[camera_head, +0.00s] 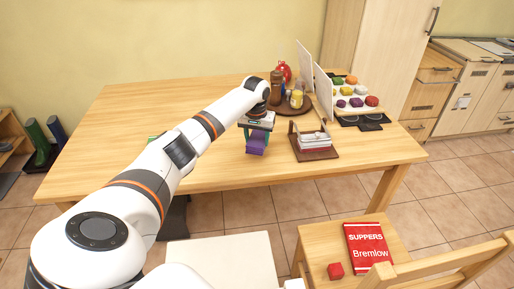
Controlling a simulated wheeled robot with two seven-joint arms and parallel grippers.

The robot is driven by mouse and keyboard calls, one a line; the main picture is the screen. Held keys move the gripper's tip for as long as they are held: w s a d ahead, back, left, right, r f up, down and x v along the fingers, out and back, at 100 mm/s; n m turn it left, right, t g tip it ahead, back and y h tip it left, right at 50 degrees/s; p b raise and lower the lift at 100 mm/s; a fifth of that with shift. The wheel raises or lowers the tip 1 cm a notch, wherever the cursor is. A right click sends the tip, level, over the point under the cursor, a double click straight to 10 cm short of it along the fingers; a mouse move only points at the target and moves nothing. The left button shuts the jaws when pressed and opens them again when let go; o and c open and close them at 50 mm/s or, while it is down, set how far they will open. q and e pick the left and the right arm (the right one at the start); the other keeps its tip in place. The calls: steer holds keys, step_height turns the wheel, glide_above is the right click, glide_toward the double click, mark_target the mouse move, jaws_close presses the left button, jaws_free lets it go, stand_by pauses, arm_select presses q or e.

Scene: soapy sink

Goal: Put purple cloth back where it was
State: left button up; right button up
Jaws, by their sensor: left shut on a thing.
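My left arm reaches in from the lower left across the wooden table (130,110). My left gripper (257,133) points down over the middle of the table, near its front half. It is shut on the purple cloth (256,145), which shows as a small folded purple piece between and below the fingers. I cannot tell whether its lower edge touches the tabletop. My right gripper is not in view.
Behind are a round brown tray (299,113) with bottles, upright white boards (323,92) and colourful items. A chair (345,232) holds a red book (368,245) and red cube (335,271).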

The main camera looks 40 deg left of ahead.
mark_target(256, 142)
arm_select(q)
steer(key=shift+f, duration=2.2)
steer(key=shift+f, duration=0.1)
steer(key=o, duration=1)
steer(key=r, duration=0.8)
steer(key=s+r, duration=0.1)
steer(key=r, duration=0.3)
steer(key=shift+s+d+r+p, duration=0.1)
steer(key=shift+d+p, duration=0.25)
steer(key=shift+d, duration=0.05)
steer(key=shift+r, duration=0.1)
